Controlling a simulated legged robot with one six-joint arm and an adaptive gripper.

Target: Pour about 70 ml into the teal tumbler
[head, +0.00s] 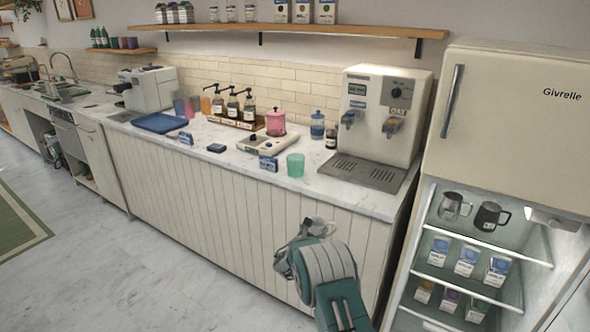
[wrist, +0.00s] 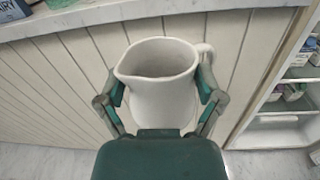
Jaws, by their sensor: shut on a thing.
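The teal tumbler (head: 295,165) stands upright on the counter near its front edge, left of the dispenser. My gripper (wrist: 163,97) is shut on a white pitcher (wrist: 165,68), with one finger on each side of it. In the wrist view the pitcher's spout points left and its handle is at the right. The pitcher looks empty as far as its inside shows. In the head view my gripper (head: 303,245) is in front of the counter, below its top, and hides most of the pitcher.
The counter (head: 330,187) has a dispenser (head: 385,115) with a drip tray (head: 362,173) at the right. Small blue cartons (head: 268,163) sit near the edge. The open fridge (head: 470,250) is at the right.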

